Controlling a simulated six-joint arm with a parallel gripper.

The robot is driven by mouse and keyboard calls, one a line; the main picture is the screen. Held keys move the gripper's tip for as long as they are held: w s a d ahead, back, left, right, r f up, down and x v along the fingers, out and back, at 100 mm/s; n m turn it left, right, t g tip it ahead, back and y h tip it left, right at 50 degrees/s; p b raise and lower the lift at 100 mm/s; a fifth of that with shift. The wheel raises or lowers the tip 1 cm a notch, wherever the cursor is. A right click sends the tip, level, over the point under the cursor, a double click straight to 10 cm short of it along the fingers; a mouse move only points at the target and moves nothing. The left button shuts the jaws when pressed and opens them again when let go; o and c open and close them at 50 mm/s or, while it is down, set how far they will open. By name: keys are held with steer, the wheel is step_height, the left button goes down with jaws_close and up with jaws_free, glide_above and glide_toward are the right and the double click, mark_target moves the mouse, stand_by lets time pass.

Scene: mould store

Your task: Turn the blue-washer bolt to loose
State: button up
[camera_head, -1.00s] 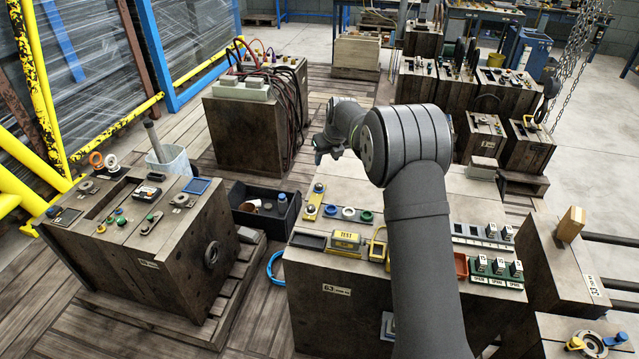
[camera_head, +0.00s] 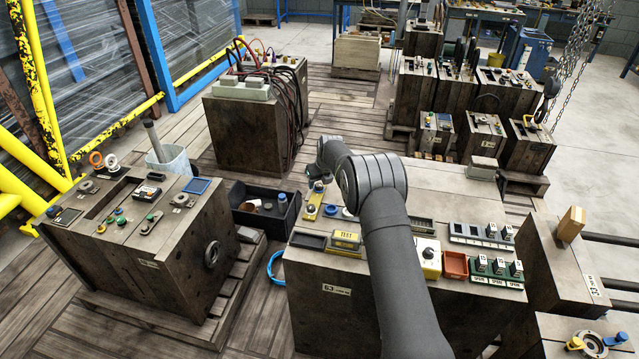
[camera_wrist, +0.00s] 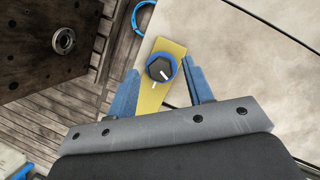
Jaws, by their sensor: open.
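The blue-washer bolt (camera_wrist: 160,68) has a dark hexagonal head with a white line, ringed by a blue washer, and sits on a yellow strip (camera_wrist: 176,48). In the head view, the bolt (camera_head: 311,209) is at the strip's near end. A short pale mark lies on the strip below the washer in the wrist view; the white line does not point straight at it. My gripper (camera_wrist: 163,76) is open, its blue fingers on either side of the bolt and strip, apart from the head. In the head view my wrist hides most of the gripper.
A yellow TEST block (camera_head: 346,239), a knob box (camera_head: 427,258) and an orange tray (camera_head: 455,265) share the block's top. A dark bin (camera_head: 265,208) and another wooden block (camera_head: 137,238) stand left. A blue hose (camera_wrist: 143,14) lies in the gap.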

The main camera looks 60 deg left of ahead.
steer(key=shift+a+f, duration=0.15)
steer(key=shift+f, duration=0.25)
steer(key=c, duration=1)
steer(key=n+g, duration=0.1)
steer(key=n, duration=0.1)
steer(key=n+g, duration=0.1)
steer(key=n, duration=0.2)
steer(key=shift+w+n, duration=0.2)
steer(key=shift+n, duration=0.1)
steer(key=n+g, duration=0.1)
steer(key=n, duration=0.1)
steer(key=n+h, duration=0.1)
steer(key=n, duration=0.2)
steer(key=shift+g, duration=0.4)
steer(key=shift+n, duration=0.3)
